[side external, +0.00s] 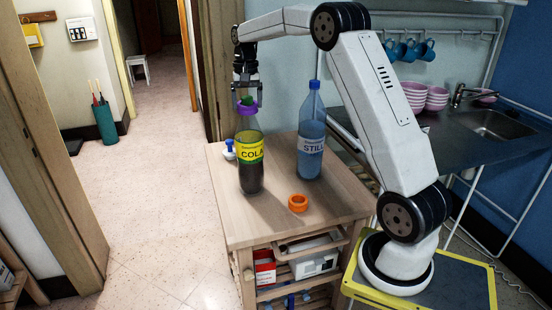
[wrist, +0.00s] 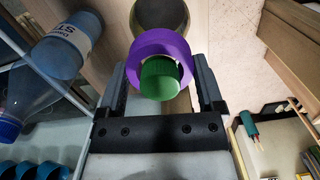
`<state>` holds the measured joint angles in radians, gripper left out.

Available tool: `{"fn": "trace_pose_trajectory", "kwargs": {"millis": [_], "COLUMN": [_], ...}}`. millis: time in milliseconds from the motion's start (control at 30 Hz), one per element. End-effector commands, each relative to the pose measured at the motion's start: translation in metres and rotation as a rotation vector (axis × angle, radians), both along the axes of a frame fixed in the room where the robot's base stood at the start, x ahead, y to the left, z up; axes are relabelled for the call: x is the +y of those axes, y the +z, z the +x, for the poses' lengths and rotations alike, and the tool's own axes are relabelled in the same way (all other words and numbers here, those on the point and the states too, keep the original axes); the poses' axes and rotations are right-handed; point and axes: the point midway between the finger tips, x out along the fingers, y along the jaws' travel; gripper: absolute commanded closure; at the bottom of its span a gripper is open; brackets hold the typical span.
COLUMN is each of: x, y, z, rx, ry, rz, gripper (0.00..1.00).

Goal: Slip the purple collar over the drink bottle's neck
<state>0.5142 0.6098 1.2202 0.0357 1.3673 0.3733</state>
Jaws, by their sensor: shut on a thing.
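The drink bottle is the cola bottle (side external: 250,173), dark with a yellow label, upright on the wooden cart. Its green cap (wrist: 160,80) shows in the wrist view. The purple collar (wrist: 160,42) is between the fingertips of my gripper (wrist: 160,64), which is shut on it. In the side view the collar (side external: 246,109) is level with the bottle's top, and the green cap shows through and above it. The collar appears to be around the cap or upper neck, just below my gripper (side external: 247,98). Its exact height on the neck is partly hidden by the fingers.
A blue STILL bottle (side external: 311,135) stands close by on the right. An orange ring (side external: 298,203) lies on the wooden cart top (side external: 255,222) near its front. A small blue-and-white object (side external: 229,150) stands behind the cola bottle. The cart's front left is clear.

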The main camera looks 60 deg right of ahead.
Motion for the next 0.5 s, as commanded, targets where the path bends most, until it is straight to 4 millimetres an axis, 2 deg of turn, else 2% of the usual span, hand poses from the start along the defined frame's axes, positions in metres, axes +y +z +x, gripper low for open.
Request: {"fn": "trace_pose_trajectory", "kwargs": {"millis": [500], "x": [0.0], "y": [-0.0098], "z": [0.0001], "rx": [0.0], "ry": [0.0], "rz": [0.0], "gripper": [1.0]}}
